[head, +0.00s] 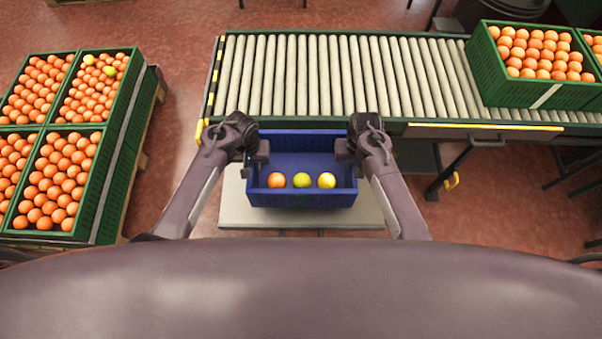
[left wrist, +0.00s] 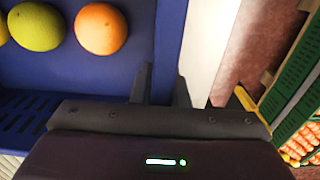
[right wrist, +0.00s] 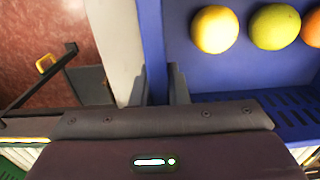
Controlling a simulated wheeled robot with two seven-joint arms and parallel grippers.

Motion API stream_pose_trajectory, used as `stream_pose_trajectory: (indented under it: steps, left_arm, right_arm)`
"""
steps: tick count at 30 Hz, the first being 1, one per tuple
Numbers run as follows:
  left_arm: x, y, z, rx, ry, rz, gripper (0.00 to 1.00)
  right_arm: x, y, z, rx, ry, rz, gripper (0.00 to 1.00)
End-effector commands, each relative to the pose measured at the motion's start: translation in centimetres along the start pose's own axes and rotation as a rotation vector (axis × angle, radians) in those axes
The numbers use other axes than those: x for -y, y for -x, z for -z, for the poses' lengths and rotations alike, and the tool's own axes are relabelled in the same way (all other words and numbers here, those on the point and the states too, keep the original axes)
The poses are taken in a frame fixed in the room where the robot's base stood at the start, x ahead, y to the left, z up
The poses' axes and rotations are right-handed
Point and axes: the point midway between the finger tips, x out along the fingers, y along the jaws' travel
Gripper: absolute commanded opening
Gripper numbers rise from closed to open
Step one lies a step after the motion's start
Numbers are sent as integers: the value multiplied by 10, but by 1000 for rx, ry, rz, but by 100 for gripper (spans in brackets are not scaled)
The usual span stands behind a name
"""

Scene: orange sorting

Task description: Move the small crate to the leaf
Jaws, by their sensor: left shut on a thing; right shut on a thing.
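The small crate is blue (head: 300,198) and sits over a pale platform in the middle of the head view. It holds an orange fruit (head: 277,180), a green fruit (head: 302,180) and a yellow fruit (head: 326,180) in a row. My left gripper (head: 262,158) is shut on the crate's left wall, which shows between its fingers in the left wrist view (left wrist: 168,60). My right gripper (head: 343,156) is shut on the crate's right wall, also seen in the right wrist view (right wrist: 153,50). I cannot tell whether the crate touches the platform. No leaf is recognisable.
The pale platform (head: 235,210) lies below the crate. A roller conveyor (head: 330,75) runs behind it, with a green crate of oranges (head: 545,93) at its right end. Green crates of oranges (head: 105,190) stand at the left. Red floor is free between them and the platform.

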Motion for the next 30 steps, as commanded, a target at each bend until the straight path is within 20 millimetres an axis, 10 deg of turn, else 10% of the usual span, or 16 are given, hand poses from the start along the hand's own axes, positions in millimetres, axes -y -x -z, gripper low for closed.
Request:
stream_pose_trajectory:
  steps: [30]
  left_arm:
    - [2, -41, 0, 0, 2, 3, 0]
  right_arm:
    - [-2, -41, 1, -1, -3, -2, 0]
